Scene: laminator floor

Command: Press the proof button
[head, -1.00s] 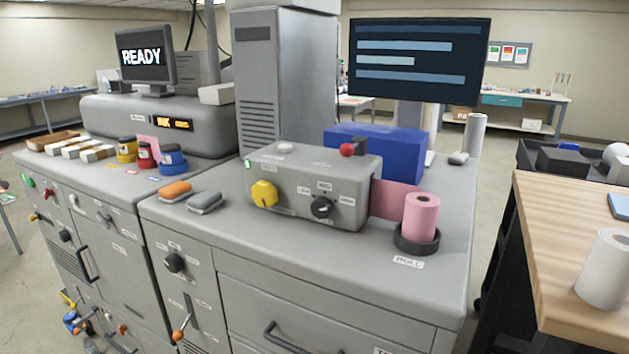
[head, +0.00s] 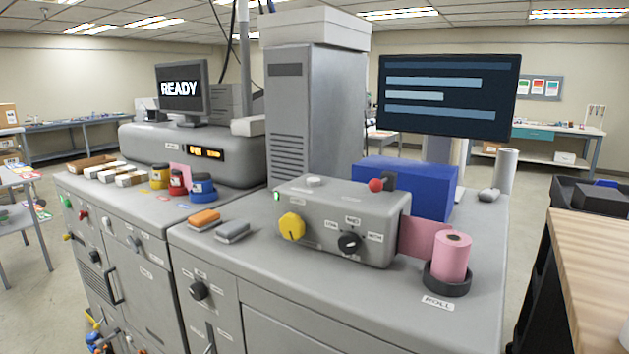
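No label reading "proof" is legible, so I cannot tell which control is the proof button. A grey control box (head: 320,222) stands on the grey machine top. It carries a white round button (head: 314,181) and a red ball knob (head: 376,185) on top, with a yellow knob (head: 291,226) and a black dial (head: 349,242) on its front. On the left cabinet front are a green button (head: 67,201), a red button (head: 83,216) and a pale button (head: 107,225). Neither of my grippers is in view.
A pink roll (head: 451,257) sits in a dark holder beside the box. A monitor reads READY (head: 181,88); a larger screen (head: 447,98) hangs at right. Ink jars (head: 202,187) and two small blocks lie on the machine top. A wooden-topped table (head: 590,265) stands at right.

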